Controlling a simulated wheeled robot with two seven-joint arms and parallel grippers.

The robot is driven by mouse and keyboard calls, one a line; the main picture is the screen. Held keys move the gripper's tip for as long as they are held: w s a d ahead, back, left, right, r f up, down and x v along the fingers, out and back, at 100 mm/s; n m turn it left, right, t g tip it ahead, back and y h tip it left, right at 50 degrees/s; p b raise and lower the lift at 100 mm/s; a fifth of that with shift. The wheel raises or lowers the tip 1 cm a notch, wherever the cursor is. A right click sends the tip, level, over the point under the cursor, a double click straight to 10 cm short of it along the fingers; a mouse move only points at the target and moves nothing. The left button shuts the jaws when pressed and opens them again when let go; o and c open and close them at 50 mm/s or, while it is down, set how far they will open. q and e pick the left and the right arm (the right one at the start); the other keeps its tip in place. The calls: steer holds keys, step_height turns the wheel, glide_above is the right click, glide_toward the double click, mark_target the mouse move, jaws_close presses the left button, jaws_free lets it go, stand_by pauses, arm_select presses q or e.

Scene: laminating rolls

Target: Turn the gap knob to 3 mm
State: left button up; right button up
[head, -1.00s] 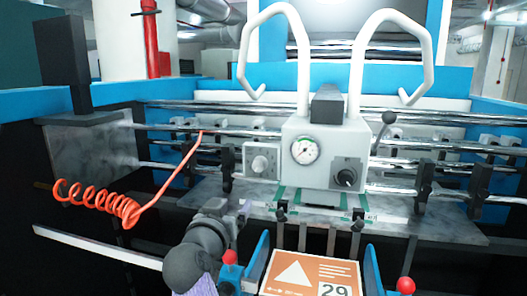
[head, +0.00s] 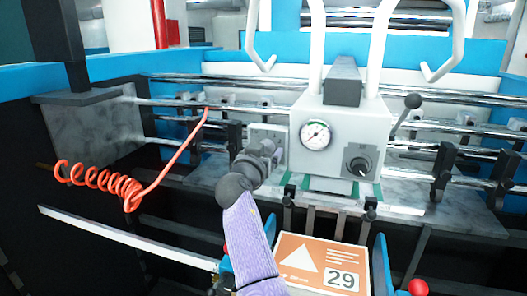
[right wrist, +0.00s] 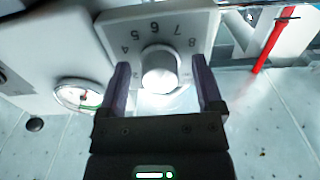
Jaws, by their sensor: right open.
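The gap knob (right wrist: 160,70) is a pale round knob on a grey dial plate (right wrist: 108,30) with numbers around it; 4, 5, 6, 7 and 8 are readable. I cannot make out which number it points to. My right gripper (right wrist: 160,78) is open, with one dark finger on each side of the knob; I cannot tell whether they touch it. In the head view the right gripper (head: 268,152) is in front of the dial plate (head: 267,131) and hides the knob. My left gripper is not in view.
Right of the dial plate, the grey box carries a pressure gauge (head: 316,134) and a black knob (head: 359,166). A coiled orange hose (head: 105,182) hangs at left. Metal rollers (head: 440,128) run across behind. An orange sign (head: 318,262) marked 29 lies below.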

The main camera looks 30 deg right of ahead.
jaws_close()
steer(key=shift+n, duration=0.3)
steer(key=shift+s+r+n+p, duration=0.15)
steer(key=shift+n+p, duration=2.35)
steer(key=shift+n, duration=3.25)
steer(key=shift+w+r+n+p, duration=0.1)
steer(key=shift+n+p, duration=2.35)
steer(key=shift+n, duration=3.3)
